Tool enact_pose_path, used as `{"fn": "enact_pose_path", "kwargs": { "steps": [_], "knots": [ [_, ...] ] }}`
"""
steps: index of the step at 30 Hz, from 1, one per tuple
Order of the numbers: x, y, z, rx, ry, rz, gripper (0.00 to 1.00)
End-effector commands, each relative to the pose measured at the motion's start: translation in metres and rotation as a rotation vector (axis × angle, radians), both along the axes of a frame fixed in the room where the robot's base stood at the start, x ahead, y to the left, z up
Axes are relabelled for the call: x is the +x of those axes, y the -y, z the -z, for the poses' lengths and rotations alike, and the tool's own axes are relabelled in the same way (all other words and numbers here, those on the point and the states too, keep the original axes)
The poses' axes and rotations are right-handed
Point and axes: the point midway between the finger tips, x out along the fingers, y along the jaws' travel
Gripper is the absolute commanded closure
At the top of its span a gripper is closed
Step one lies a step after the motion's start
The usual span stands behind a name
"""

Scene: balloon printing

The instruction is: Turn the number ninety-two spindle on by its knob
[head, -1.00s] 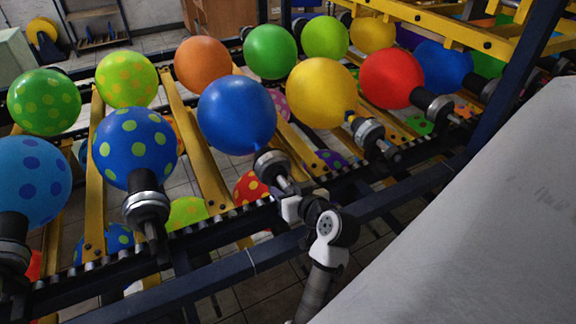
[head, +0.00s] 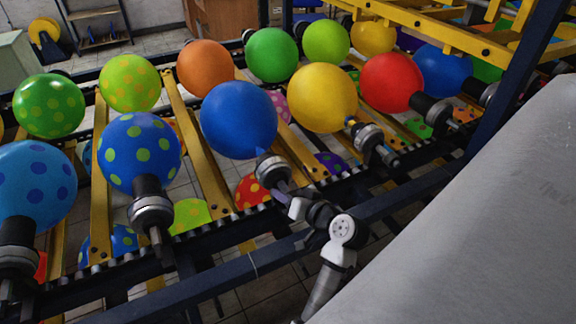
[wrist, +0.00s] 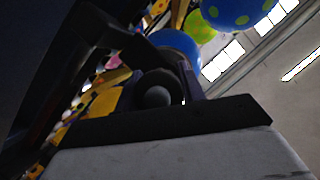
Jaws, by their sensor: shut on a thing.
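A row of spindles carries balloons along the dark rail. The spindle (head: 272,168) under the plain blue balloon (head: 238,117) has a grey metal collar, and its lower end points toward my arm. No number is readable on it. My gripper (head: 287,192) is at that lower end, shut on the spindle's knob. In the wrist view, the dark round knob (wrist: 157,93) with a paler centre sits between my fingers, and the blue balloon (wrist: 178,48) is behind it. The fingers hide part of the knob.
Neighbouring spindles stand close by: one under a blue balloon with green dots (head: 150,212) to the left, one under a yellow balloon (head: 368,138) to the right. A dark blue rail (head: 225,278) runs below. A large pale surface (head: 490,210) fills the right side.

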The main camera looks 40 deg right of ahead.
Motion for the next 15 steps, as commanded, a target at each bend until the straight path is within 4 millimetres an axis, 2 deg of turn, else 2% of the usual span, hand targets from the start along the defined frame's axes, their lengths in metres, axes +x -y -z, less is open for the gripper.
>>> {"fn": "enact_pose_path", "kwargs": {
  "steps": [7, 8, 12, 15],
  "knots": [
    [0.0007, -0.0002, -0.0005, -0.001, 0.001, -0.001, 0.84],
    [0.0007, -0.0002, -0.0005, -0.001, 0.001, -0.001, 0.58],
    [0.0006, -0.0002, -0.0004, -0.001, 0.001, -0.001, 0.40],
    [0.0004, -0.0002, -0.0003, -0.001, 0.000, 0.000, 0.39]
  ]
}}
